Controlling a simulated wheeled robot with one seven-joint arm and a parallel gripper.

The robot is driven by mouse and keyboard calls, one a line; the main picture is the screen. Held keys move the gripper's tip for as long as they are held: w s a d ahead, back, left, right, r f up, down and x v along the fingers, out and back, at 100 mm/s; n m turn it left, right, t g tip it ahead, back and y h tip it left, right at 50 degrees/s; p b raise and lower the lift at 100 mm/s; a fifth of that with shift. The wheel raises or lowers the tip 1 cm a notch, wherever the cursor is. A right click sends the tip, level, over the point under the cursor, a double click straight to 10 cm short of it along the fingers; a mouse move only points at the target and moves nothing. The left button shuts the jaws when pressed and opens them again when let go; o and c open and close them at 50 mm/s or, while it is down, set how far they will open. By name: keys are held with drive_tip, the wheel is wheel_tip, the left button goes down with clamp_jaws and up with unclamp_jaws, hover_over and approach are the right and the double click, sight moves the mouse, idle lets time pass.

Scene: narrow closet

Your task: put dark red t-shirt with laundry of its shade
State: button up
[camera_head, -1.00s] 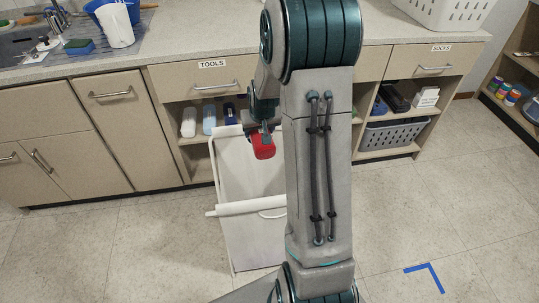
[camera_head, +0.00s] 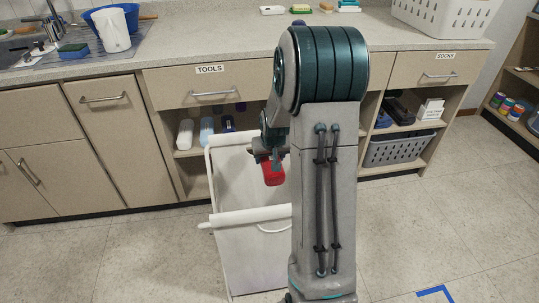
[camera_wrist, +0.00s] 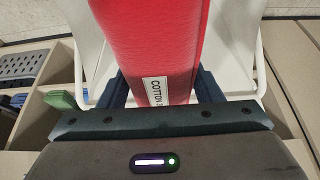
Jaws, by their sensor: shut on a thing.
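The red t-shirt (camera_head: 273,174) is a compact folded or rolled bundle. In the wrist view the t-shirt (camera_wrist: 155,45) is bright red with a white label reading "COTTON". My gripper (camera_head: 268,156) is shut on it, with a dark finger on each side. A white laundry hamper (camera_head: 232,262) with a white tube frame stands on the floor before the cabinets. The t-shirt shows in front of the hamper's upper right part; I cannot tell whether it is above or inside the opening. No laundry shows in the hamper, and my arm hides its right side.
A counter with a "TOOLS" drawer (camera_head: 213,92) and open shelves stands close behind the hamper. A grey basket (camera_head: 398,149) sits on the right shelf, and a white basket (camera_head: 447,18) on the counter. Blue tape (camera_head: 436,292) marks the floor at right.

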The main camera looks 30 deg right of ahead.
drive_tip(key=shift+f+b, duration=0.35)
drive_tip(key=shift+f, duration=0.55)
drive_tip(key=o, duration=1.1)
drive_tip(key=shift+o, duration=0.2)
drive_tip(key=shift+r, duration=0.1)
drive_tip(key=p+v, duration=0.3)
drive_tip(key=v, duration=1)
drive_tip(key=shift+s+r, duration=0.2)
drive_tip(key=shift+r, duration=0.05)
